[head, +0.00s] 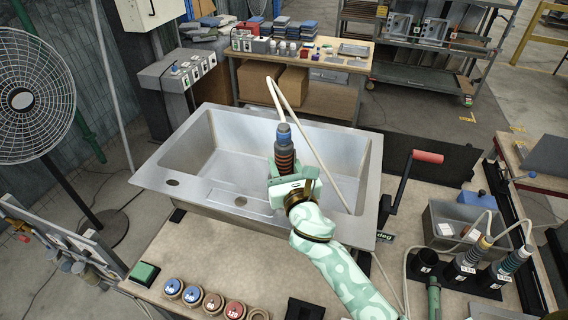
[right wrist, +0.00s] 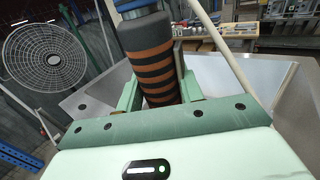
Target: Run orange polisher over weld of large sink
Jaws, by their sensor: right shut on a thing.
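The large steel sink (head: 165,180) lies on the workbench, its basin open upward. My right gripper (head: 291,178) is shut on the orange polisher (head: 284,155), a dark grey tool with orange bands, blue cap and a pale cable. The gripper holds it roughly upright over the front right part of the sink. In the right wrist view the polisher (right wrist: 158,60) stands between the green fingers. The polisher's lower end is hidden by my gripper, so contact with the sink cannot be told. The weld cannot be picked out. My left gripper is not in view.
A yellow-collared tool (head: 468,262) and a blue-grey tool (head: 508,266) stand in holders at right. A red-handled lever (head: 428,157) rises beside the sink. Several round discs (head: 213,303) and a green block (head: 144,273) lie in front. A fan (head: 32,100) stands left.

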